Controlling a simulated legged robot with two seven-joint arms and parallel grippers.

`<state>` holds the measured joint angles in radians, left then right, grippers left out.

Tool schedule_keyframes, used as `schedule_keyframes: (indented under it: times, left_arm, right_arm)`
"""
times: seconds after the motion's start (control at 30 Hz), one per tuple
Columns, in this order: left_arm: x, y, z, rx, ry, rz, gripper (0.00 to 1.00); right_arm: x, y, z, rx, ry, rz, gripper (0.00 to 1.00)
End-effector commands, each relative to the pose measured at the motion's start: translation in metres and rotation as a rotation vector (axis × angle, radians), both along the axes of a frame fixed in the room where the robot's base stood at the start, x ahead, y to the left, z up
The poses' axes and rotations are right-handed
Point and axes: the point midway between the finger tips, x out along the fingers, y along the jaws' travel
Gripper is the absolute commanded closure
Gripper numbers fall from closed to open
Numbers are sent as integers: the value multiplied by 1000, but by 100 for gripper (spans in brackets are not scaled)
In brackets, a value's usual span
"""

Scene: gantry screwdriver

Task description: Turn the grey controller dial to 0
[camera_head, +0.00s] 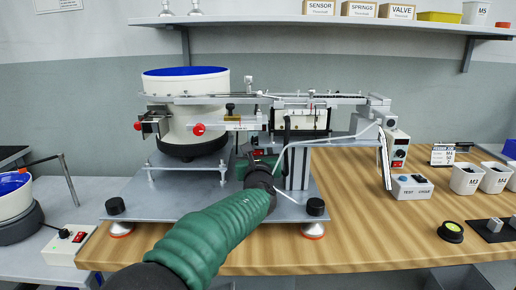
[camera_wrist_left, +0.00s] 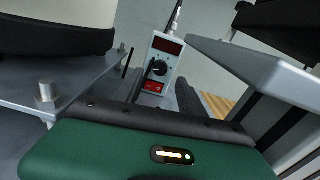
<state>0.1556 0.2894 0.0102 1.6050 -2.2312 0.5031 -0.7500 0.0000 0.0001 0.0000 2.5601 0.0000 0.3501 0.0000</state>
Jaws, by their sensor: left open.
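The grey controller (camera_wrist_left: 160,64) stands ahead of my left gripper in the left wrist view. It has a dark red display at its top, a round black dial (camera_wrist_left: 157,68) with a pale pointer mark, and a red switch below. In the head view my left gripper (camera_head: 262,163) reaches under the gantry rail, between the white bowl and the grey upright, and largely hides this controller. The gripper is open, with the dial apart from it and nothing held. The pointer's exact setting is too small to read. My right gripper is not in view.
The white feeder bowl (camera_head: 186,110) stands left of my arm, and the gantry rail (camera_head: 260,98) crosses above. A grey upright (camera_head: 298,168) is close on the right. Another controller box (camera_head: 398,152) and a button box (camera_head: 411,187) stand farther right on the wooden bench (camera_head: 365,240).

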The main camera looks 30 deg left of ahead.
Motion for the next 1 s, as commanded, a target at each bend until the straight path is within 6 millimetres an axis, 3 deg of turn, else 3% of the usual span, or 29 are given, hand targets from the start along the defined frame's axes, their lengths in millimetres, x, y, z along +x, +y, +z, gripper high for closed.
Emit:
schedule_keyframes:
  times: [0.2, 0.57, 0.9, 1.0]
  left_arm:
    - [33, 20, 1, 0, 0, 1, 53]
    - [40, 24, 1, -1, -1, 0, 55]
    - [40, 24, 1, -2, -1, 0, 99]
    - [40, 24, 1, -2, -1, 0, 100]
  right_arm:
    - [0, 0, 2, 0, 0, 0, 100]
    - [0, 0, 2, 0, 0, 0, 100]
    - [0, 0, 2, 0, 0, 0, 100]
    - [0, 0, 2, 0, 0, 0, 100]
